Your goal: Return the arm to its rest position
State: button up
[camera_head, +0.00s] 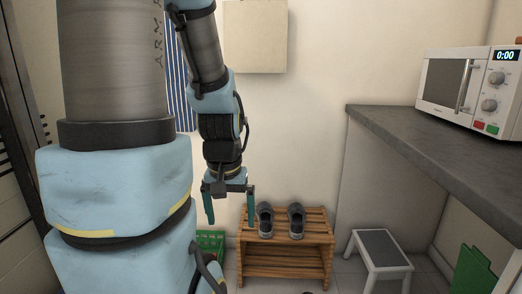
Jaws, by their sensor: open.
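My gripper (230,205) hangs pointing down near the middle of the view. Its two green fingers are spread apart with nothing between them. The right finger overlaps the left edge of the wooden shoe rack in the picture. My arm comes down from the top of the view, and a large part of it fills the left side. It hides much of what lies behind it there.
A wooden rack (287,262) bears a pair of dark shoes (296,222). A white step stool (379,252) stands right of it. A grey counter (440,158) with a microwave (465,90) juts in from the right. A green crate (212,243) is partly hidden.

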notch_tip(320, 180, up, 16)
jog(key=p, duration=1.4)
jog(key=shift+w+f, duration=0.2)
